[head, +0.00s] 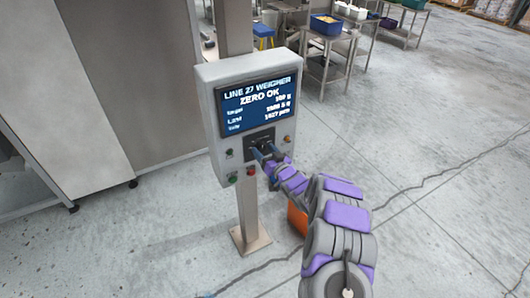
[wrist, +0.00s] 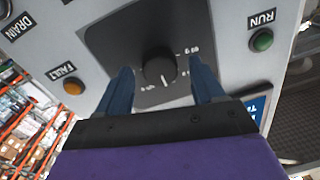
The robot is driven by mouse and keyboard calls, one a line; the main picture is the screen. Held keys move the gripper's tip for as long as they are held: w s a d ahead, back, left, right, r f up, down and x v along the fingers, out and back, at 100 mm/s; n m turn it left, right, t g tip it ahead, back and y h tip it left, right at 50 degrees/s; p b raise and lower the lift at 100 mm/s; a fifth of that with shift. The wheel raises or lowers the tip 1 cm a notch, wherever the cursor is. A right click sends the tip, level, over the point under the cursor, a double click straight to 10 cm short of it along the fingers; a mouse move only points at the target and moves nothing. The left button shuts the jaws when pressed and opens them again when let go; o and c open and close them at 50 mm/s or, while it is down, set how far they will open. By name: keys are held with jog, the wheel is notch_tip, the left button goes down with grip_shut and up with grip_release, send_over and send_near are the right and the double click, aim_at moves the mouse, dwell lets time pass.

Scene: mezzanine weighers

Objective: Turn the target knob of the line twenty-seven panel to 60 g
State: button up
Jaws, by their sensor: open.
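The line 27 weigher panel (head: 212,110) is a grey box on a post. Its screen (head: 258,100) reads "LINE 27 WEIGHER" and "ZERO OK"; the target value is too small to read surely. The round black target knob (wrist: 160,66) sits on a dark plate in the wrist view. Its white pointer mark faces down in that picture, and the scale print is hard to read. My gripper (head: 264,153) is at the panel's lower middle. Its blue fingers (wrist: 161,73) are open on both sides of the knob, with a gap at each side. In the head view the gripper partly hides the knob.
An amber FAULT lamp (wrist: 73,87) and a green RUN button (wrist: 262,40) flank the dark plate. A red button (head: 251,171) and a green one (head: 233,177) sit low on the panel. Steel tables (head: 335,50) with bins stand behind. The floor at right is clear.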

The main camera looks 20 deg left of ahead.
jog(key=shift+c, duration=0.5)
jog(key=c, duration=1)
jog(key=shift+o, duration=0.2)
